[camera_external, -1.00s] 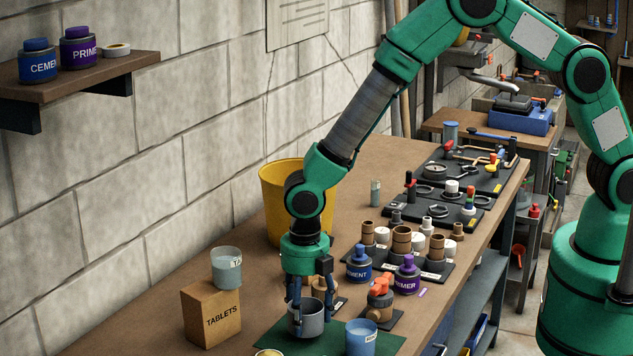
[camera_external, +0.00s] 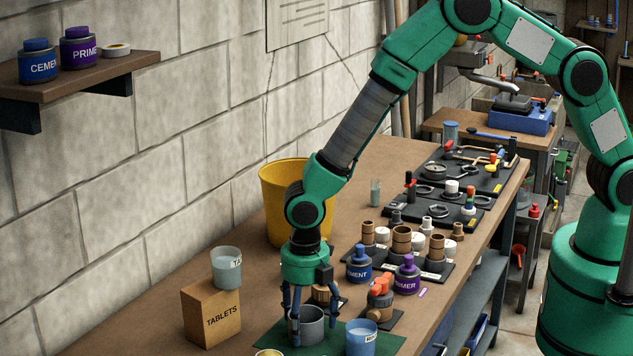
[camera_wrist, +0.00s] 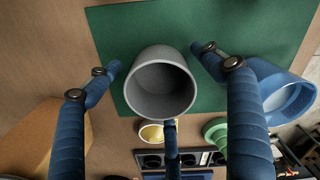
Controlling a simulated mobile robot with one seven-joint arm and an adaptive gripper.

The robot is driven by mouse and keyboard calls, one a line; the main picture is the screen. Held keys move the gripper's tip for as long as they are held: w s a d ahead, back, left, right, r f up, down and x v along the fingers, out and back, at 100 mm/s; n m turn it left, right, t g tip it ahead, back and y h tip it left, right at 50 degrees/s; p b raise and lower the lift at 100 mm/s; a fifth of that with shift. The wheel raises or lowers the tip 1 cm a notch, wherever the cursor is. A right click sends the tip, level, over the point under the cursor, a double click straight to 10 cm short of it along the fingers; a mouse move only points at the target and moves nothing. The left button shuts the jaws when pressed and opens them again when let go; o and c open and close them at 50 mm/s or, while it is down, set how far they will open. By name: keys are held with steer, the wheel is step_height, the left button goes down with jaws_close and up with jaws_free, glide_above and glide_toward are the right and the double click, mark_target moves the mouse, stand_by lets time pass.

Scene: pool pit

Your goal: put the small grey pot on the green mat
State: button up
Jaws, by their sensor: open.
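The small grey pot (camera_external: 312,326) stands upright, mouth up, over the green mat (camera_external: 270,334) and appears to rest on it. In the wrist view the pot (camera_wrist: 160,88) is empty, with the green mat (camera_wrist: 240,30) behind it. My gripper (camera_external: 303,325) points down around the pot. Its three blue fingers are spread; the left and right ones stand clear of the pot's sides. The third finger overlaps the near rim in the wrist view, and I cannot tell if it touches.
A blue cup (camera_external: 361,338) is close to the right on the mat. A yellowish dish (camera_external: 268,352) is in front. A tablets box (camera_external: 211,312) carries a grey-blue cup (camera_external: 226,267) at left. A yellow bucket (camera_external: 280,185) and blue and purple jars (camera_external: 407,275) stand behind.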

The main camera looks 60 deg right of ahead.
steer(key=shift+r, duration=0.1)
step_height(320, 180, up, 12)
steer(key=shift+p, duration=0.3)
stand_by(0.4)
stand_by(0.8)
steer(key=s+d+r+m+t, duration=0.1)
steer(key=s+d+r+m, duration=0.25)
steer(key=d+r, duration=0.45)
steer(key=s+d+r+m+t, duration=0.1)
steer(key=s+d+r+m, duration=0.1)
steer(key=d+r+m, duration=0.6)
steer(key=s+d+r+m+t, duration=0.1)
steer(key=s+d+r, duration=0.25)
steer(key=r, duration=0.75)
steer(key=s+d+r+m+t, duration=0.1)
steer(key=s+d+r+m, duration=0.3)
steer(key=s, duration=0.7)
steer(key=s+d+r+m+t, duration=0.1)
steer(key=s+d+r+m, duration=0.3)
steer(key=s+d+m, duration=0.5)
steer(key=shift+s+d+r+t, duration=0.2)
steer(key=shift+s+d+t, duration=0.1)
steer(key=shift+s+d, duration=0.8)
